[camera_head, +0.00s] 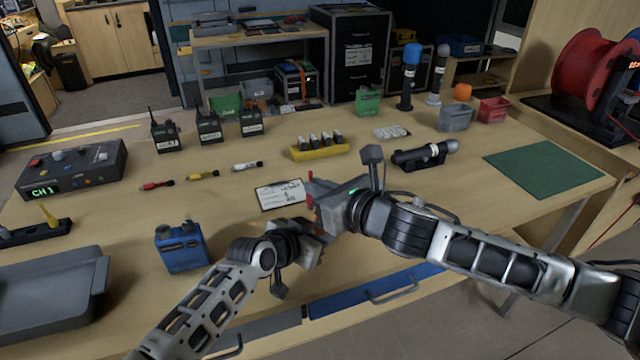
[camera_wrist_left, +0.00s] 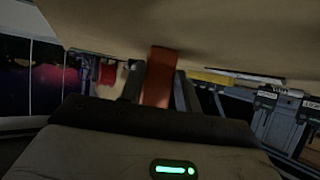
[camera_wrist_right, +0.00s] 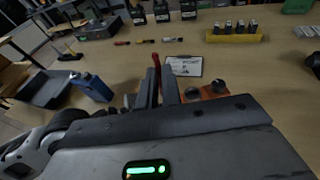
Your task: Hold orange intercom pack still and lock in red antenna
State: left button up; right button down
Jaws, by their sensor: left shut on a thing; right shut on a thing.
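The red antenna (camera_wrist_right: 156,68) stands between the fingers of my right gripper (camera_wrist_right: 159,88) in the right wrist view. Its red tip (camera_head: 310,176) shows above the gripper in the head view. The orange intercom pack (camera_wrist_right: 207,92), with dark knobs on top, is just right of those fingers, partly hidden behind the gripper body. In the left wrist view the pack (camera_wrist_left: 159,76) is between the fingers of my left gripper (camera_wrist_left: 158,88). In the head view the two grippers meet above the table's front part and hide most of the pack. Whether the antenna's base touches the pack is hidden.
A white label card (camera_head: 281,195) lies just behind the grippers. A blue pack (camera_head: 181,247) stands left of my left arm. A green mat (camera_head: 543,168) lies at right.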

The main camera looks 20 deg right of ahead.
pick_arm(q)
jog(key=shift+f, duration=0.1)
pick_arm(e)
jog(key=shift+f, duration=0.7)
jog(key=shift+r, duration=0.1)
jog(key=r, duration=0.1)
jog(key=w+r+n+y, duration=0.1)
jog(key=r, duration=0.1)
jog(key=w+r+y, duration=0.1)
jog(key=shift+w+r+n+g, duration=0.15)
jog(key=shift+w+n+g, duration=0.1)
jog(key=shift+n+g, duration=0.15)
jog(key=shift+d+r+n+g+y, duration=0.45)
jog(key=shift+d+n+g+y, duration=0.3)
jog(key=shift+d+n+y, duration=0.1)
jog(key=shift+d+r+n+g+y, duration=0.45)
jog(key=shift+d+n+g+y, duration=0.35)
jog(key=shift+d+n+y, duration=0.1)
jog(key=shift+d+r+n+g+y, duration=0.45)
jog(key=shift+d+n+g+y, duration=0.3)
jog(key=shift+d+n+y, duration=0.1)
jog(key=shift+f, duration=2.4)
